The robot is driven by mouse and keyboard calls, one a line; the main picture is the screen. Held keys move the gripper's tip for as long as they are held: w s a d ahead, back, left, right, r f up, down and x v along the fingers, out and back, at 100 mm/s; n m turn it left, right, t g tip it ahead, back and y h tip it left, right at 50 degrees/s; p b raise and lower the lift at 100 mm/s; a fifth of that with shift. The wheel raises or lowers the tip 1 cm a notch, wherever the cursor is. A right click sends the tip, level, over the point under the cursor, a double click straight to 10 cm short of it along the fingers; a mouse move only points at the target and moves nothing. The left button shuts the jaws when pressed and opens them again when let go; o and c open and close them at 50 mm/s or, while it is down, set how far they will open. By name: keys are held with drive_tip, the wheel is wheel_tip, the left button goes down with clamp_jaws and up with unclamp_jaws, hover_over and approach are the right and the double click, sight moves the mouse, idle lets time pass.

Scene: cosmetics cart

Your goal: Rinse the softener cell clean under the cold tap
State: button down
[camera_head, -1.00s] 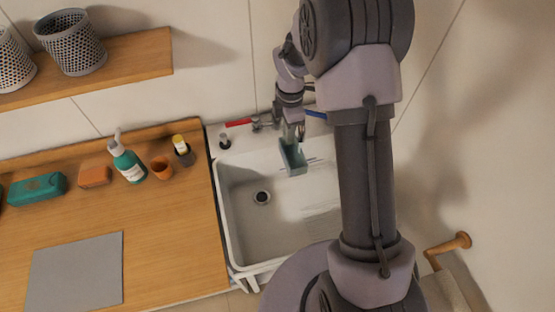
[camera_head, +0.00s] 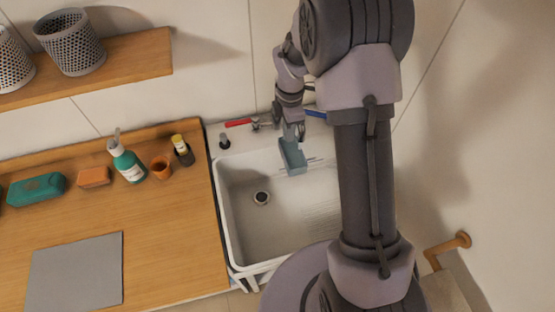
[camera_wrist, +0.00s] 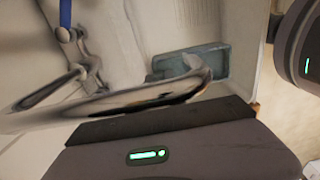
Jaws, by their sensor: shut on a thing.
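The softener cell (camera_head: 292,160), a small blue-grey open box, is held over the back of the white sink (camera_head: 228,230). My gripper (camera_head: 292,137) is shut on its upper end, just in front of the taps. The cold tap's blue lever (camera_head: 316,114) shows beside my arm; most of that tap is hidden behind the arm. In the wrist view, the cell (camera_wrist: 215,62) lies beyond a curved metal spout (camera_wrist: 120,100) that crosses in front. The blue lever (camera_wrist: 65,12) is at upper left there. I cannot make out running water.
A red tap lever (camera_head: 238,122) is left of my gripper. The sink basin around the drain (camera_head: 262,198) is clear.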

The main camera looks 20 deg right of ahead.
drive_tip(key=shift+w+d+r, duration=0.35)
drive_tip(key=shift+w+d, duration=0.05)
drive_tip(key=shift+s+a+f, duration=0.2)
drive_tip(key=shift+s+a, duration=0.15)
drive_tip(key=shift+a, duration=0.25)
drive_tip(key=s+a+r+p, duration=0.2)
drive_tip(key=a+r, duration=0.3)
drive_tip(key=a, duration=0.3)
drive_tip(key=shift+s+r+p, duration=0.35)
drive_tip(key=shift+s+p, duration=0.05)
drive_tip(key=shift+p, duration=0.3)
